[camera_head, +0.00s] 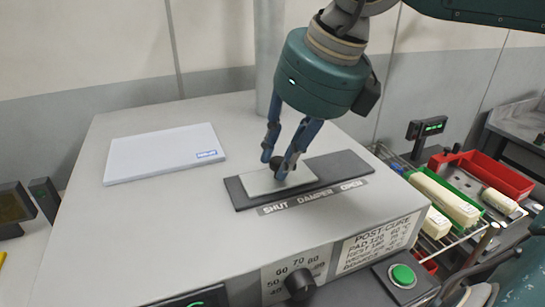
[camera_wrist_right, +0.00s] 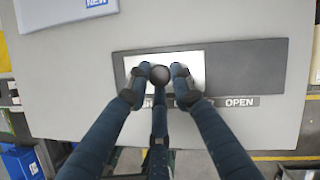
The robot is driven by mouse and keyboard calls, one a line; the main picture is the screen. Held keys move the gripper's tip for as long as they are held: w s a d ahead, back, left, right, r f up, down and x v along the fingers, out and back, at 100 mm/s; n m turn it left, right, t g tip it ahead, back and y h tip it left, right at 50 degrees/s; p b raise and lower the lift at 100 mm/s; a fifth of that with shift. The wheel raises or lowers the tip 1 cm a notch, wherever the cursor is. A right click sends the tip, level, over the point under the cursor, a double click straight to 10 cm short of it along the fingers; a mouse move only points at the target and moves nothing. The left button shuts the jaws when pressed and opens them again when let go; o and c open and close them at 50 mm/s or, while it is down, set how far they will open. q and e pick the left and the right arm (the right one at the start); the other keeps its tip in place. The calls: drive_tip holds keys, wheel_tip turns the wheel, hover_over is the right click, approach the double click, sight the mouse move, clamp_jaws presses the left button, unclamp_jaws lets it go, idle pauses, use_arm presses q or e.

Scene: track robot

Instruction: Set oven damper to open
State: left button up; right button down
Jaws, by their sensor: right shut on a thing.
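The oven damper is a pale sliding plate (camera_head: 262,184) with a dark round knob (camera_head: 277,163), set in a long dark track (camera_head: 345,165) on the oven top. A strip below the track reads SHUT DAMPER OPEN (camera_head: 312,196). The plate lies toward the SHUT end, and the track is bare on the OPEN side. My right gripper (camera_head: 274,167) reaches down from above and is shut on the knob. In the right wrist view the fingers press around the knob (camera_wrist_right: 160,75), over the plate (camera_wrist_right: 190,62). My left gripper is not in view.
A white panel marked NEW (camera_head: 165,153) lies on the oven top (camera_head: 150,225) at the left. A vertical pipe (camera_head: 268,60) stands behind the damper. A dial (camera_head: 300,284) and green button (camera_head: 403,275) are at the front. Red and green trays (camera_head: 495,175) stand to the right.

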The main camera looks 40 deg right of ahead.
drive_tip(key=d, duration=0.3)
drive_tip(key=s+d+b, duration=0.1)
drive_tip(key=d, duration=0.1)
drive_tip(key=s+d+b, duration=0.1)
drive_tip(key=d, duration=0.2)
drive_tip(key=shift+d+r, duration=0.1)
drive_tip(key=shift+d, duration=0.25)
drive_tip(key=shift+w+a+r, duration=0.1)
drive_tip(key=shift+w+a, duration=0.05)
drive_tip(key=c, duration=1.5)
unclamp_jaws()
drive_tip(key=shift+d, duration=0.25)
drive_tip(key=v, duration=1.2)
